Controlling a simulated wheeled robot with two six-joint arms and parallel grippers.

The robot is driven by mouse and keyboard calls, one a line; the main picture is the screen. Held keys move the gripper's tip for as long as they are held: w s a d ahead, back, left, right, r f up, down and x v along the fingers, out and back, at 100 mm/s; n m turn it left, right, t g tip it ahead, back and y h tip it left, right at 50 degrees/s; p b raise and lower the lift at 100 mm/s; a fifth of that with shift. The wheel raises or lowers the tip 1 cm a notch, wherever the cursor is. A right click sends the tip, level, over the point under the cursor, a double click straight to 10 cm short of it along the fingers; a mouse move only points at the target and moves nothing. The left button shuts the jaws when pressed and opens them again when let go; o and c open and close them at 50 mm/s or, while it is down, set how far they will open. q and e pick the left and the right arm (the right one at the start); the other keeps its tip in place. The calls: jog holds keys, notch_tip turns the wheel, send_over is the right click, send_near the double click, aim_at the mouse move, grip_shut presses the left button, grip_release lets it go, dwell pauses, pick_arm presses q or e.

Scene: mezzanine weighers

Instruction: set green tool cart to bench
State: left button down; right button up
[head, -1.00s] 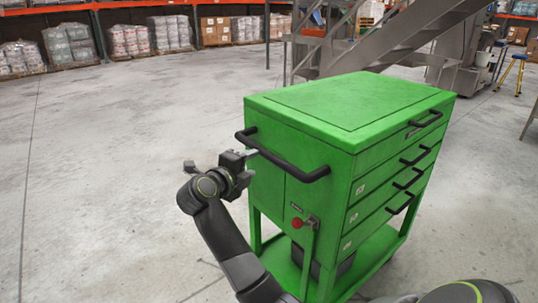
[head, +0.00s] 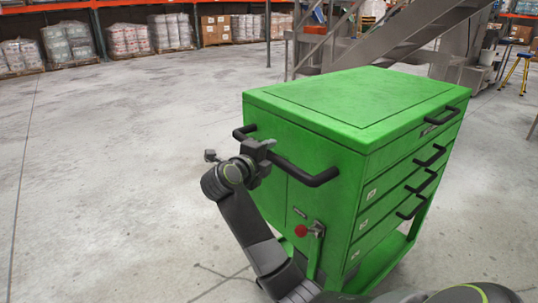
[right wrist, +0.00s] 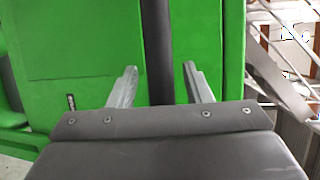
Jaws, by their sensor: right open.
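The green tool cart (head: 318,178) stands upright on the floor in the head view, with several drawers on its right face and a black bar handle (head: 318,178) across its left end. My right gripper (head: 266,150) is at that handle, near its middle. In the right wrist view my right gripper (right wrist: 160,88) is open, with one finger on each side of the dark handle bar (right wrist: 157,45). Whether the fingers touch the bar cannot be told. My left gripper is out of view. I cannot make out a bench for certain.
A red knob (head: 301,231) sits low on the cart's left end. A grey metal stair frame (head: 400,45) stands behind the cart. A yellow-legged stool (head: 517,70) is at the far right. Wrapped pallets (head: 70,42) line the back. The floor at left (head: 110,150) is clear.

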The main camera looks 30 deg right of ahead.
jog(key=shift+w+d, duration=0.1)
jog(key=shift+d, duration=0.1)
grip_shut()
dwell(0.3)
